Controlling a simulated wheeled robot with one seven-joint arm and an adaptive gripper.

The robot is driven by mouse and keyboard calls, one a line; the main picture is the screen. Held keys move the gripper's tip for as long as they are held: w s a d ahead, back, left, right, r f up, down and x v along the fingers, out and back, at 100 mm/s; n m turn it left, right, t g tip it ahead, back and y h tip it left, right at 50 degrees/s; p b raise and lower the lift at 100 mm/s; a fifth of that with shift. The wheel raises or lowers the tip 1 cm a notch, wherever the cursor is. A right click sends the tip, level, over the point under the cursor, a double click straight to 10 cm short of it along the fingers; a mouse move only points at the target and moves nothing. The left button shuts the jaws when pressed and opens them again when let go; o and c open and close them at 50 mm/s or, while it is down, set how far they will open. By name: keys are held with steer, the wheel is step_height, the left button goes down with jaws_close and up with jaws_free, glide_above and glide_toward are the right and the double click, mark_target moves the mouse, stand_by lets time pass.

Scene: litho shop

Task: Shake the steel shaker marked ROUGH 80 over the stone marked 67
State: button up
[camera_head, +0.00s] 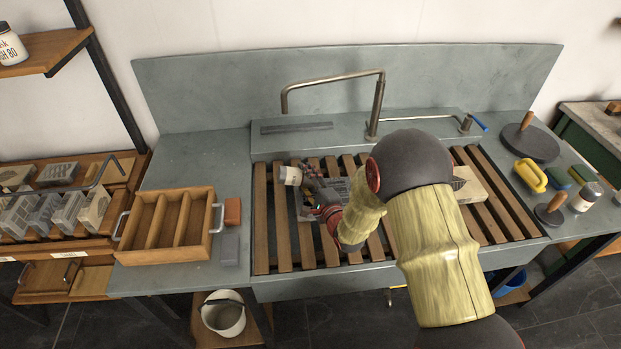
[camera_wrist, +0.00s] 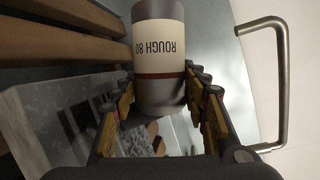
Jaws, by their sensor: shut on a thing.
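My gripper (camera_head: 310,178) is shut on the steel shaker (camera_head: 291,175), out over the left part of the slatted sink. In the wrist view the shaker (camera_wrist: 158,58) is between the two fingers (camera_wrist: 160,80), and its pale label reads ROUGH 80, upside down in that picture. A grey stone (camera_wrist: 62,112) lies below and to the left of the shaker in the wrist view. In the head view a grey stone (camera_head: 337,187) shows on the slats, partly hidden by my arm. A beige stone (camera_head: 470,184) lies on the right slats. I cannot read a 67 on either stone.
A bent tap (camera_head: 376,105) rises behind the slats. A divided wooden tray (camera_head: 168,228) and a rust-coloured block (camera_head: 232,211) are on the left counter. Discs with wooden handles (camera_head: 530,142), a yellow tool (camera_head: 530,175) and a small jar (camera_head: 588,196) stand at the right.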

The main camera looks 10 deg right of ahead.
mark_target(297, 185)
steer(key=shift+a, duration=0.95)
steer(key=shift+s, duration=2.9)
steer(key=shift+d, duration=5.45)
steer(key=shift+s, duration=0.1)
